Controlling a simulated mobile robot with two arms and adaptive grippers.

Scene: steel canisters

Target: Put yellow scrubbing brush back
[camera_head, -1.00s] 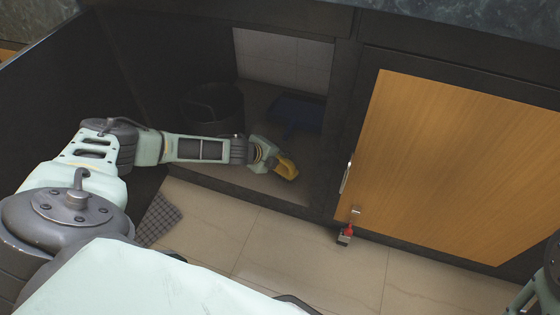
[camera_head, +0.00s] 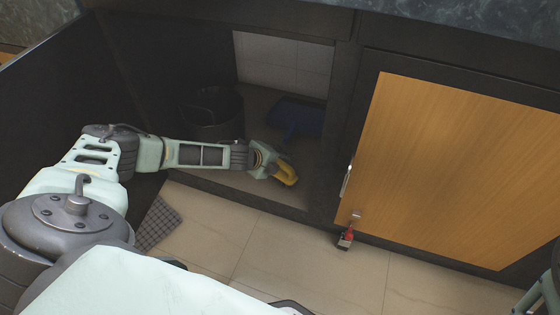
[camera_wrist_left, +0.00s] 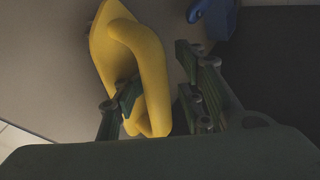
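The yellow scrubbing brush (camera_head: 286,175) is inside the open cabinet, low near its front sill. In the left wrist view the brush (camera_wrist_left: 152,65) shows its looped handle. My left gripper (camera_head: 272,165) reaches into the cabinet at the brush. In the left wrist view its fingers (camera_wrist_left: 155,92) lie on either side of the handle, one passing through the loop. Whether the brush touches the cabinet floor cannot be told. My right gripper is not in view.
A dark bucket (camera_head: 212,112) stands behind my left forearm. A blue dustpan (camera_head: 296,117) lies behind the brush and also shows in the left wrist view (camera_wrist_left: 215,18). A wooden door (camera_head: 450,165) is on the right. A small red-and-grey object (camera_head: 346,239) is below it.

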